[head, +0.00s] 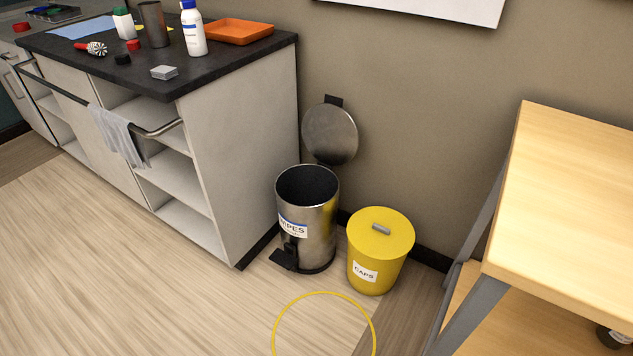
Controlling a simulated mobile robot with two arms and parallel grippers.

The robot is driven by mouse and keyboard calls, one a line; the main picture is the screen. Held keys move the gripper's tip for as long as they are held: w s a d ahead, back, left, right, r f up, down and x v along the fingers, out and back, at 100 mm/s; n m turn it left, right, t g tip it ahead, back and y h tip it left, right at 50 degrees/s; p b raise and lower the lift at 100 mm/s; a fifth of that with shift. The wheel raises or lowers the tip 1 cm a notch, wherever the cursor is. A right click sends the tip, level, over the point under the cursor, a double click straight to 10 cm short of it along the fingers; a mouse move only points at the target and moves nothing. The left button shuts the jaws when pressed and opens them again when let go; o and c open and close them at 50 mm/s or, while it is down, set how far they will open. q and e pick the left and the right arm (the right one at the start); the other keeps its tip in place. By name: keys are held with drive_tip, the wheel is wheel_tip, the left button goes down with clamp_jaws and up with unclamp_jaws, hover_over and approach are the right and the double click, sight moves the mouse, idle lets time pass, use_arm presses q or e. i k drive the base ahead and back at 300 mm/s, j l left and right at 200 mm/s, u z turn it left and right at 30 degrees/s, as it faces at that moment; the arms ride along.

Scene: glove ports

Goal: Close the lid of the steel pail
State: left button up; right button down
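The steel pail (322,228) stands upright on the floor against the wall, to the right of the counter's end. It carries a label that reads "WIPES" and has a black pedal (284,260) low at its front left. Its round steel lid (331,134) is raised and tilted back near the wall, so the pail's dark inside shows. Neither of my grippers is in the head view.
A yellow bin (376,265) labelled "CAPS", with its lid on, stands close to the pail's right. A white counter (240,165) stands at left, with a towel (122,135) on its rail. A wooden table (565,200) stands at right. The front floor is clear, with a yellow ring (323,293).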

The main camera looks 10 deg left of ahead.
sight(330, 133)
drive_tip(key=i+j+z, duration=0.45)
drive_tip(key=j, duration=0.25)
drive_tip(key=i+j+z, duration=0.25)
drive_tip(key=j, duration=0.15)
drive_tip(key=k, duration=0.05)
